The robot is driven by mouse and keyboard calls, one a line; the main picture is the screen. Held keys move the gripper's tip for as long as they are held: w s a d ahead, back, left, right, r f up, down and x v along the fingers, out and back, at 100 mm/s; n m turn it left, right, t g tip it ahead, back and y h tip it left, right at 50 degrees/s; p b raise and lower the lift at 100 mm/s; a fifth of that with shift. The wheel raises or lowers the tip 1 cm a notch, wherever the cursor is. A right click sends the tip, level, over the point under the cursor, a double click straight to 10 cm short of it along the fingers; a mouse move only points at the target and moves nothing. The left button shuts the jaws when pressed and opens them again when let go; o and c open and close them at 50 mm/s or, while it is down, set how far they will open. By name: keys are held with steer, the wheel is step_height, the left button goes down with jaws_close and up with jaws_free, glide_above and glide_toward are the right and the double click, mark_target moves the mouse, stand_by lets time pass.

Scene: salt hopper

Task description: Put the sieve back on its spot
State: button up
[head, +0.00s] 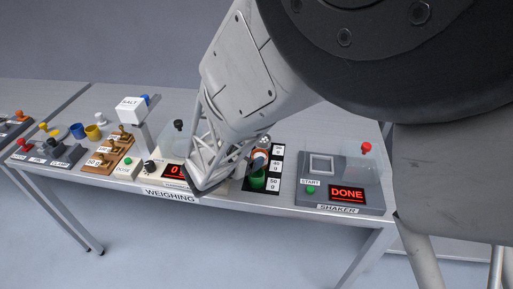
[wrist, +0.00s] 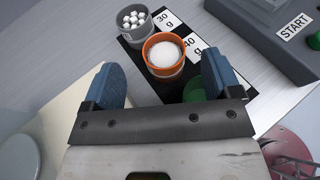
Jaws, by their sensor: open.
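An orange-rimmed round cup (wrist: 165,53) holding a smooth white fill stands on a black strip (wrist: 136,58) beside the "40 g" label. A grey cup (wrist: 133,19) with several white lumps stands beside the "30 g" label. A green round part (wrist: 194,92) shows low between my fingers, partly hidden; it also shows in the head view (head: 257,180). My gripper (wrist: 165,82) is open, with its blue fingertips apart and the orange-rimmed cup just ahead between them, not visibly gripped. I cannot tell which of these is the sieve. In the head view my arm hides much of the strip.
The shaker (head: 341,184) stands right of the strip, reading "DONE", with a square frame on top and a red knob behind. The weighing station (head: 171,172) is to the left. Farther left are a salt hopper (head: 131,109), wooden blocks (head: 107,150) and coloured cups (head: 92,131).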

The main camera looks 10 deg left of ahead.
steer(key=v, duration=0.6)
steer(key=shift+s, duration=0.1)
stand_by(0.8)
steer(key=s+d+r+m+g, duration=0.1)
steer(key=d+r+m+g, duration=0.2)
steer(key=d+m, duration=0.35)
steer(key=s+d+r+m+g, duration=0.2)
steer(key=d+r+m+g, duration=0.15)
steer(key=d, duration=0.55)
steer(key=s+d+r+m+g, duration=0.15)
steer(key=d+r+m, duration=0.25)
steer(key=d, duration=0.4)
steer(key=s+d+r+m+y, duration=0.3)
steer(key=s+d+m, duration=0.2)
steer(key=s+m, duration=0.2)
steer(key=s+d+r+m+g+y, duration=0.1)
steer(key=s+d+r+m+y, duration=0.3)
steer(key=s+d+m, duration=0.2)
steer(key=shift+s+d+r+m+g+y, duration=0.2)
steer(key=shift+s+r+m+g+y, duration=0.1)
steer(key=shift+s+m, duration=1.1)
steer(key=shift+w, duration=0.2)
